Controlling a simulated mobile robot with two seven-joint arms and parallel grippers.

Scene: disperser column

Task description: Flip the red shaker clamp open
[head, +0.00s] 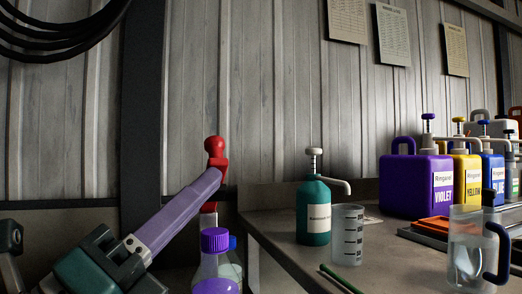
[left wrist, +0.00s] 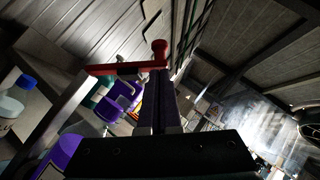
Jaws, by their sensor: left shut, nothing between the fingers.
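The red shaker clamp (head: 215,148) stands upright in the head view, with a round knob on top and a pale post below. In the left wrist view the clamp (left wrist: 112,69) is a red bar with its knob at the right end. My left gripper (head: 212,180) comes in from the lower left, shut and empty, its fingertips at the clamp just below the knob. In the left wrist view the fingertips (left wrist: 160,76) meet the knob end of the bar; I cannot tell whether they touch it. My right gripper is not in view.
A purple-capped bottle (head: 216,262) stands below the clamp. To the right, a bench (head: 290,220) holds a green pump bottle (head: 313,212), a clear beaker (head: 347,236), a jug of water (head: 472,255) and several coloured canisters (head: 410,185). The space above the clamp is clear.

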